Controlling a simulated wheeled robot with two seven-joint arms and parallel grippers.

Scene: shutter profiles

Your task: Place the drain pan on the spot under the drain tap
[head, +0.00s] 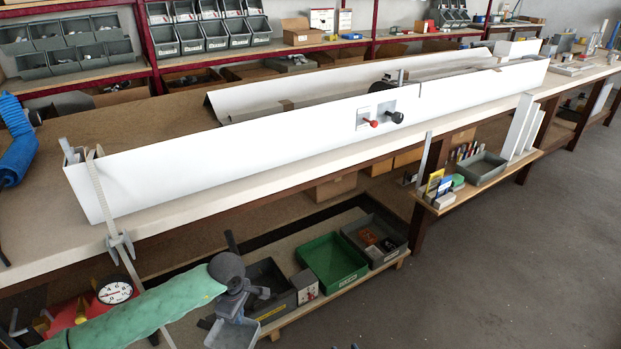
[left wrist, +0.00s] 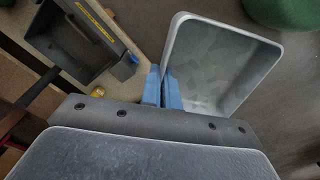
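My left gripper (head: 240,312) is low in front of the bench, beside the lower shelf. In the left wrist view its blue fingers (left wrist: 163,88) are closed on the near left wall of a light grey rectangular pan (left wrist: 222,62). The pan looks empty and hangs over the floor; it also shows at the bottom of the head view (head: 232,334). A plate with a red knob (head: 371,123) and a black knob (head: 396,117) is on the long white profile; I cannot tell whether either is the drain tap. No marked spot is clear. My right gripper is not in view.
The lower shelf holds a black bin (head: 268,285), a green bin (head: 331,262) and a grey bin (head: 374,240). A white dial (head: 115,292) is at the lower left. A side shelf (head: 478,185) juts out at the right. The floor (head: 480,270) is clear.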

